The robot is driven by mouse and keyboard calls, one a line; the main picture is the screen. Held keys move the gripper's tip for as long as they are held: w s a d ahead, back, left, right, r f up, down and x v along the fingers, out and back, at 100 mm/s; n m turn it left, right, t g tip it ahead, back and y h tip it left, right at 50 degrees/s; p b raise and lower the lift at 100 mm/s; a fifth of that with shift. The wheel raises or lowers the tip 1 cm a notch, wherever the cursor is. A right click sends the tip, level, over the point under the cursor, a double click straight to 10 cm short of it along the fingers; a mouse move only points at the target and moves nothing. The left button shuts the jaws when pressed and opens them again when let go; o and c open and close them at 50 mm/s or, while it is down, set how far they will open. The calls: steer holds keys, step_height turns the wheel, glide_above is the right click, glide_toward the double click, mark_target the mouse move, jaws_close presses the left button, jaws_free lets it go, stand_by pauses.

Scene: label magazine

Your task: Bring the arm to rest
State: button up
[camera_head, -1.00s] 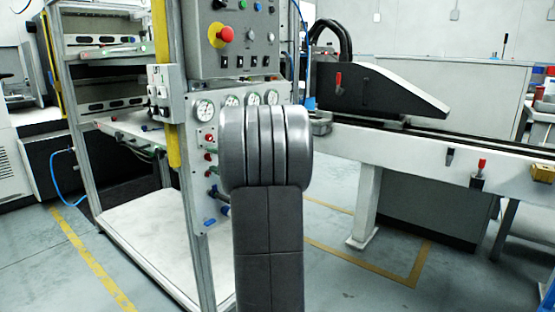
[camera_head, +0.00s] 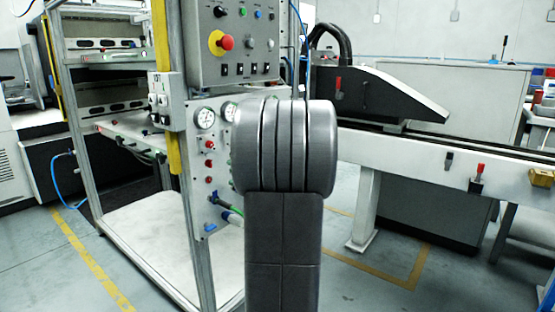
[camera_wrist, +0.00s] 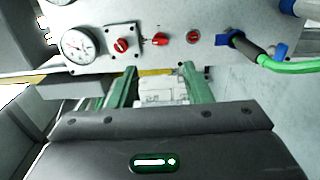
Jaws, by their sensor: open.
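My gripper (camera_wrist: 157,85) shows in the wrist view with its two green fingers apart and nothing visible held between them. Beyond the fingers is a pale grey panel (camera_wrist: 185,20) with a round gauge (camera_wrist: 78,46) and red knobs (camera_wrist: 121,45). In the head view my grey arm stands upright in the middle of the picture and hides part of the gauge panel (camera_head: 203,165). My gripper does not show in the head view.
A control box with a red stop button (camera_head: 225,43) hangs above the gauge panel. A metal frame rack (camera_head: 180,230) stands at left. A rail bench (camera_head: 420,153) with a black sloped machine (camera_head: 375,92) stands at right. Bare floor (camera_head: 350,285) shows in front.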

mark_target(211, 163)
steer(key=x, duration=0.4)
steer(key=b+x, duration=0.1)
steer(key=x, duration=0.4)
steer(key=shift+w+a+r, duration=0.2)
steer(key=shift+a, duration=0.05)
steer(key=shift+d+r+m+p, duration=0.1)
steer(key=shift+m+p, duration=0.8)
steer(key=m+p, duration=0.8)
steer(key=p, duration=0.2)
steer(key=m+p, duration=0.6)
steer(key=p, duration=0.3)
steer(key=shift+r+p, duration=0.1)
steer(key=shift+p, duration=0.25)
steer(key=m+p, duration=0.1)
steer(key=p, duration=0.1)
steer(key=shift+d+m+p, duration=0.1)
steer(key=shift+m+p, duration=0.25)
steer(key=shift+m, duration=0.05)
steer(key=shift+m, duration=0.3)
